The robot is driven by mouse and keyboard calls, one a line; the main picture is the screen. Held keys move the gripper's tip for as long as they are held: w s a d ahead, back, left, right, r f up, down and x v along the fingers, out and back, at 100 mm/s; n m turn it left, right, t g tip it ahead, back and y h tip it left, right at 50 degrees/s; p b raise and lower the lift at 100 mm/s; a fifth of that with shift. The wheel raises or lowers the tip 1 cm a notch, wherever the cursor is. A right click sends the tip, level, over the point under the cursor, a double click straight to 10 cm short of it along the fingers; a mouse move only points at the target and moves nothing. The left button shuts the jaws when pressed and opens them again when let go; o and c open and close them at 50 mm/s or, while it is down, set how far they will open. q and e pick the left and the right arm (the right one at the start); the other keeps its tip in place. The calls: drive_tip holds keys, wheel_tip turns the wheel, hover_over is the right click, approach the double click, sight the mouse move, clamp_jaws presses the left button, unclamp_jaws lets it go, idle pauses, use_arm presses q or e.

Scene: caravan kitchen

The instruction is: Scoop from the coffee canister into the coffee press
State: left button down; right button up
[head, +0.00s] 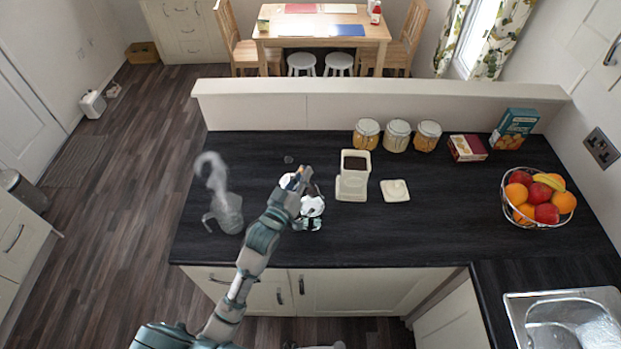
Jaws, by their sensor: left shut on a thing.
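The cream coffee canister (352,187) stands open on the dark worktop, with dark coffee showing inside. Its pale square lid (395,191) lies flat to its right. A shiny chrome and glass vessel, apparently the coffee press (312,207), stands left of the canister, partly hidden by my left arm. My left gripper (298,178) is over the press area, left of the canister. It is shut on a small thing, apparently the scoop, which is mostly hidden. My right gripper is not in view.
A grey, see-through kettle-like vessel (226,214) with a pale plume above it stands left of my arm. Several jars (397,136), boxes (467,148) and a fruit bowl (538,198) are to the right. A low wall (380,106) bounds the back.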

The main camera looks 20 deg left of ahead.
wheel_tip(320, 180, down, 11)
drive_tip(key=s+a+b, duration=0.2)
drive_tip(key=b, duration=0.9)
use_arm(q)
drive_tip(key=a+f+n+t+y+b, duration=0.1)
drive_tip(key=a+f+n+y, duration=0.2)
drive_tip(key=f+n, duration=0.2)
drive_tip(key=s+a+f+n+t+y+b, duration=0.1)
drive_tip(key=f+n, duration=0.4)
drive_tip(key=n, duration=0.7)
drive_tip(key=shift+a+t+y+b, duration=0.6)
drive_tip(key=shift+a+y, duration=0.6)
drive_tip(key=shift+a, duration=0.05)
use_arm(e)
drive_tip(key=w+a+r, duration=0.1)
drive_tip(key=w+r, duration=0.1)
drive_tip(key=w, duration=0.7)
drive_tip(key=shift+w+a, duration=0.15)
